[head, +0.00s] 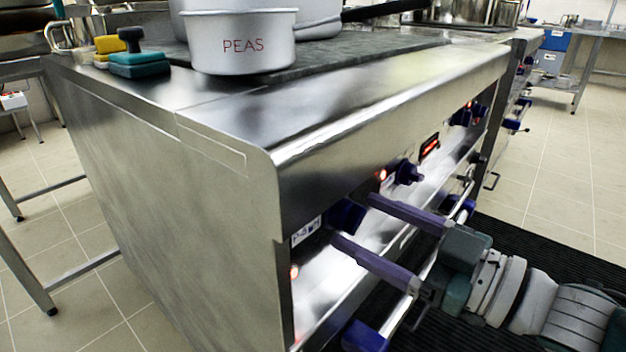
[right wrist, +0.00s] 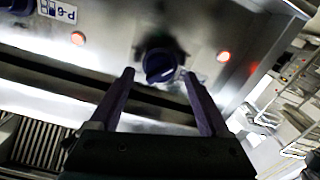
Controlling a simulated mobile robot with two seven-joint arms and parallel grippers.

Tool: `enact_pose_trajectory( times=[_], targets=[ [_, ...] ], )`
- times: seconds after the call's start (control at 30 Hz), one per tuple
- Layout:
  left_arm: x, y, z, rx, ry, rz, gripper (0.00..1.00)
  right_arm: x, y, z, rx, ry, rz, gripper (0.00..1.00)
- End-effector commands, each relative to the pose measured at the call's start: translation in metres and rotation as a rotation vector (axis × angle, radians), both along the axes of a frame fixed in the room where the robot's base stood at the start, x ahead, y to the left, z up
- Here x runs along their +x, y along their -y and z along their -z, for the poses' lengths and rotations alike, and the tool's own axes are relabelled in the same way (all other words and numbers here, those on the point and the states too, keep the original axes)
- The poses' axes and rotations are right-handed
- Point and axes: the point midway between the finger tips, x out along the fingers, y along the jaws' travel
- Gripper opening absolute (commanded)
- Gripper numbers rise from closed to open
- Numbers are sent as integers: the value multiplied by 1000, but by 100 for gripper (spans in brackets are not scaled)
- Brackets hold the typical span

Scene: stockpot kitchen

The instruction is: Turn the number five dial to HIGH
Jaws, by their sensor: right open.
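A dark blue dial (head: 345,214) sits on the steel front panel of the cooker, near its left end. In the right wrist view the dial (right wrist: 160,65) is just ahead of my fingertips, roughly between them. My right gripper (head: 354,221) is open and empty, its two purple fingers pointing at the panel; it also shows in the right wrist view (right wrist: 159,76). I cannot tell whether the fingers touch the dial. No number five is readable, so I cannot tell if this is that dial. Another blue dial (head: 408,172) is further right. My left gripper is not in view.
A small label (head: 306,231) and glowing red lights (head: 382,175) are on the panel. A handle rail (head: 400,310) runs below my right gripper.

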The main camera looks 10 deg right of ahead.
Motion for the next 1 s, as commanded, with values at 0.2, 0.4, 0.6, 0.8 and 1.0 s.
enact_pose_trajectory(
  times=[0.2,0.4,0.6,0.8,1.0],
  targets=[
    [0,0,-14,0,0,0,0,-37,29,-1,-2,-4,1,80],
    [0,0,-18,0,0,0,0,-59,46,-1,0,-3,2,80],
    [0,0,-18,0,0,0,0,-64,50,-1,0,0,1,80],
    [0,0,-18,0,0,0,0,-64,50,-1,1,0,1,80],
    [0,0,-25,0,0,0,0,-63,48,-6,0,-7,10,80]
  ],
)
